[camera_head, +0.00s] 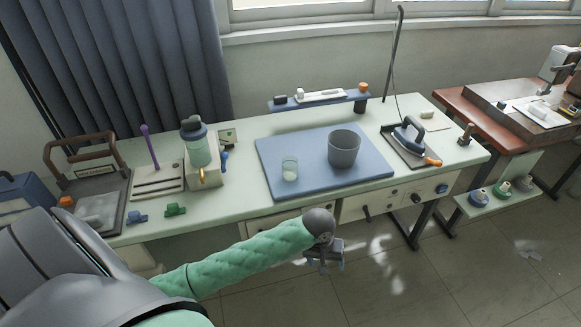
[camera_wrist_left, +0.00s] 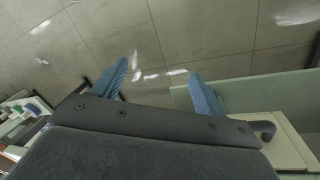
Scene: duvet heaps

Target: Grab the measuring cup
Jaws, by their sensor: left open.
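A small translucent cup with whitish contents (camera_head: 289,168), which looks like the measuring cup, stands upright on the blue mat (camera_head: 280,145) on the table. A larger dark grey round container (camera_head: 344,148) stands to its right on the same mat. My left gripper (camera_head: 325,266) is in front of the table's front edge, over the floor, apart from the cup. In the left wrist view its two blue fingers (camera_wrist_left: 160,78) are spread with nothing between them, and the cup does not show there. My right gripper is not in view.
A clothes iron (camera_head: 409,134) sits on a tray right of the mat. A green bottle (camera_head: 198,145) and a purple upright tool (camera_head: 150,148) stand left of it. A blue raised shelf (camera_head: 320,100) is behind the mat. The mat's front area is clear.

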